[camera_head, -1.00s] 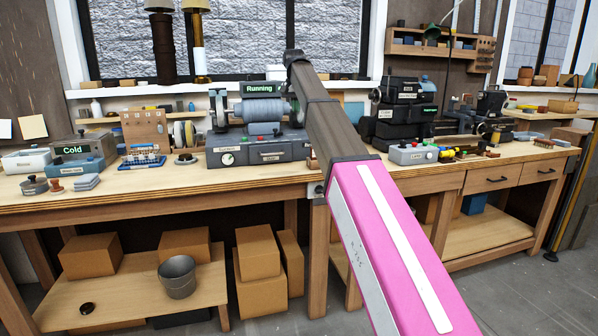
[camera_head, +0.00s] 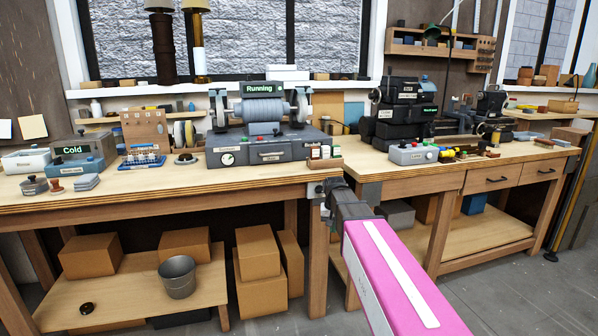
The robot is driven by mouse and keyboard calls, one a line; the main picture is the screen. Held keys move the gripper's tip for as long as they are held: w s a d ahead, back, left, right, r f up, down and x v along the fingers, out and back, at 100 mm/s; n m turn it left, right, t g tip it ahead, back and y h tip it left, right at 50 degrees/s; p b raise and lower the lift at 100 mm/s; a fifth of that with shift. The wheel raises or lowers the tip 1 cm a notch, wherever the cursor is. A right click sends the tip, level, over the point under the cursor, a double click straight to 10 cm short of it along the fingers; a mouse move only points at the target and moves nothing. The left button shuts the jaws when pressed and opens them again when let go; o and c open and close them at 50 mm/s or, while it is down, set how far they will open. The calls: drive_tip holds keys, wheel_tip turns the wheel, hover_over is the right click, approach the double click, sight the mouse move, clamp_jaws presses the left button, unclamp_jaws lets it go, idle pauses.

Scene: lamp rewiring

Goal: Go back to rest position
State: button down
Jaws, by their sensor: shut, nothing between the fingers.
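My arm reaches in from the bottom right, its pink link ending in dark grey joints near the gap between the two benches. My gripper (camera_head: 328,190) is at the far end of the arm, by the front corner of the left workbench (camera_head: 200,193). It is small and mostly foreshortened. It is shut, with no held object showing. A grinder marked "Running" (camera_head: 262,146) stands on the left bench behind it.
A grey box with coloured buttons (camera_head: 413,153) and stacked black units (camera_head: 399,110) stand on the right bench. Small bottles in a wooden holder (camera_head: 324,161) sit right of the grinder. A bucket (camera_head: 177,278) and cartons (camera_head: 261,252) are below. The floor at lower right is clear.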

drive_tip(key=s+d+f, duration=0.3)
drive_tip(key=s+f, duration=0.4)
drive_tip(key=s, duration=0.2)
drive_tip(key=s+d+f, duration=0.3)
drive_tip(key=s+f, duration=0.5)
drive_tip(key=s, duration=0.2)
drive_tip(key=shift+n+g, duration=0.3)
drive_tip(key=shift+n, duration=0.1)
